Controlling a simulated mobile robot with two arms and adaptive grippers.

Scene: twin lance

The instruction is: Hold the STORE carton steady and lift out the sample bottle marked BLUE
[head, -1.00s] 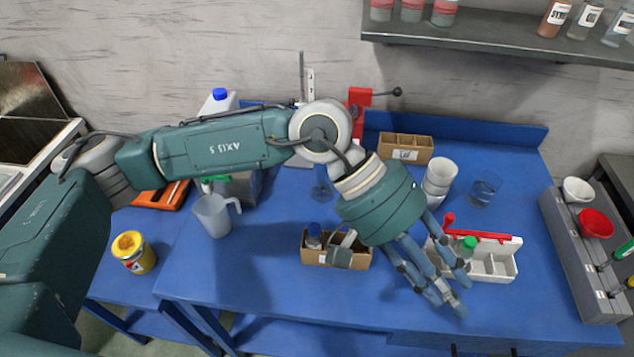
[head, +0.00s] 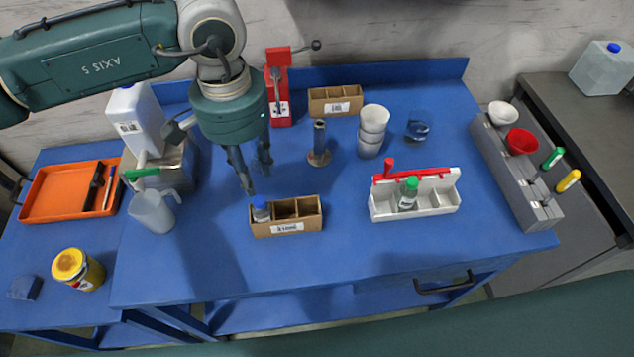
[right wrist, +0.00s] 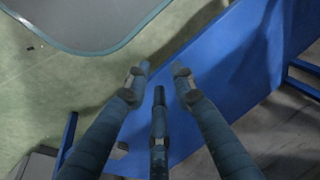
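A cardboard carton (head: 312,223) with compartments stands near the table's front. Its label is too small to read surely. A blue-capped bottle (head: 261,208) stands upright in its left compartment. My left gripper (head: 257,182) points down just above and behind the bottle, fingers apart and empty; I cannot tell if a fingertip touches the cap. A similar carton (head: 347,102) with a white label stands at the back and looks empty. My right gripper (right wrist: 160,75) is open and empty in the right wrist view, over the floor and a blue table edge.
A white caddy (head: 445,207) with a red handle holds a green-capped bottle (head: 409,190) to the right. A jug (head: 153,211) stands at left. Stacked cups (head: 372,130), a metal post (head: 319,150) and a red stand (head: 279,90) are behind. The table's front strip is clear.

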